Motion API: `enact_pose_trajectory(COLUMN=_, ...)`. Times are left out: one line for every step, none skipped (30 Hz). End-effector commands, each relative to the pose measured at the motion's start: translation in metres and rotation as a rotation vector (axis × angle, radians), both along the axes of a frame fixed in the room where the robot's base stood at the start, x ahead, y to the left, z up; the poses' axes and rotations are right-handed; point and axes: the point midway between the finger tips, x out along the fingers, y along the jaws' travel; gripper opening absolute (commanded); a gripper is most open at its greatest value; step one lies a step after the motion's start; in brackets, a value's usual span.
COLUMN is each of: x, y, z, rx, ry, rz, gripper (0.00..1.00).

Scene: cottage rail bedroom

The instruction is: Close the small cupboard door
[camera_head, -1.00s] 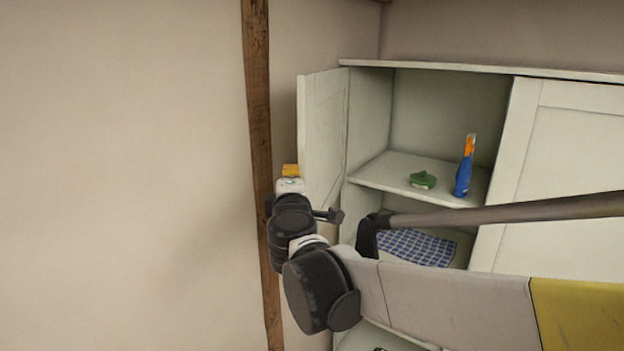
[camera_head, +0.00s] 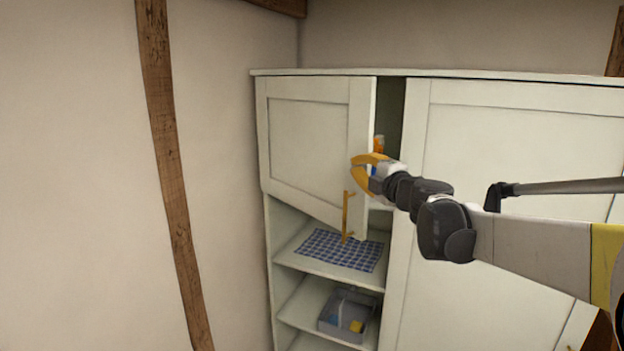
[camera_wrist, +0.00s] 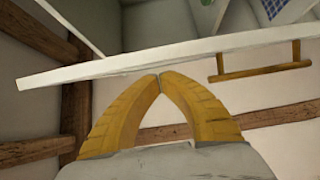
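The small cupboard door (camera_head: 308,140) is a white panelled door at the upper left of the cabinet. It stands ajar, with a gap along its right edge. Its wooden bar handle (camera_head: 346,215) is near the lower right corner. My gripper (camera_head: 353,161) has its yellow fingers against or just in front of the door's right stile, above the handle. In the wrist view the fingertips (camera_wrist: 160,76) meet with nothing between them, at or very near the door (camera_wrist: 110,66), seen nearly edge-on. The handle (camera_wrist: 262,68) is to their right there.
A large white door (camera_head: 510,170) is at the right, behind my arm. Open shelves below hold a blue checked cloth (camera_head: 338,250) and a grey box (camera_head: 346,314). A wall with a timber post (camera_head: 165,130) is at left.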

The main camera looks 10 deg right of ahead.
Motion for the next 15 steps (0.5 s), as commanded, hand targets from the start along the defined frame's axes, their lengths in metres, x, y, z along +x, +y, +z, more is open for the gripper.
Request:
enact_pose_trajectory(x=0.012, y=-0.020, z=-0.002, rx=0.000, ry=0.000, rz=-0.005, gripper=0.00)
enact_pose_trajectory(x=0.019, y=-0.030, z=-0.002, rx=0.000, ry=0.000, rz=-0.006, gripper=0.00)
enact_pose_trajectory(x=0.028, y=-0.042, z=-0.002, rx=0.000, ry=0.000, rz=-0.005, gripper=0.00)
enact_pose_trajectory(x=0.034, y=-0.050, z=-0.002, rx=0.000, ry=0.000, rz=-0.005, gripper=0.00)
enact_pose_trajectory(x=0.041, y=-0.058, z=-0.001, rx=0.000, ry=0.000, rz=-0.003, gripper=0.00)
enact_pose_trajectory(x=0.050, y=-0.068, z=-0.001, rx=0.000, ry=0.000, rz=-0.004, gripper=0.00)
enact_pose_trajectory(x=0.056, y=-0.074, z=-0.001, rx=0.000, ry=0.000, rz=-0.003, gripper=0.00)
enact_pose_trajectory(x=0.062, y=-0.081, z=-0.001, rx=0.000, ry=0.000, rz=-0.002, gripper=0.00)
enact_pose_trajectory(x=0.069, y=-0.089, z=-0.001, rx=0.000, ry=0.000, rz=-0.003, gripper=0.00)
enact_pose_trajectory(x=0.075, y=-0.094, z=-0.001, rx=0.000, ry=0.000, rz=-0.002, gripper=0.00)
enact_pose_trajectory(x=0.080, y=-0.098, z=0.000, rx=0.000, ry=0.000, rz=-0.001, gripper=0.00)
enact_pose_trajectory(x=0.086, y=-0.104, z=0.000, rx=0.000, ry=0.000, rz=-0.001, gripper=0.00)
enact_pose_trajectory(x=0.090, y=-0.108, z=0.000, rx=0.000, ry=0.000, rz=-0.001, gripper=0.00)
enact_pose_trajectory(x=0.094, y=-0.112, z=0.000, rx=0.000, ry=0.000, rz=-0.001, gripper=0.00)
enact_pose_trajectory(x=0.099, y=-0.116, z=0.000, rx=0.000, ry=0.000, rz=-0.001, gripper=0.00)
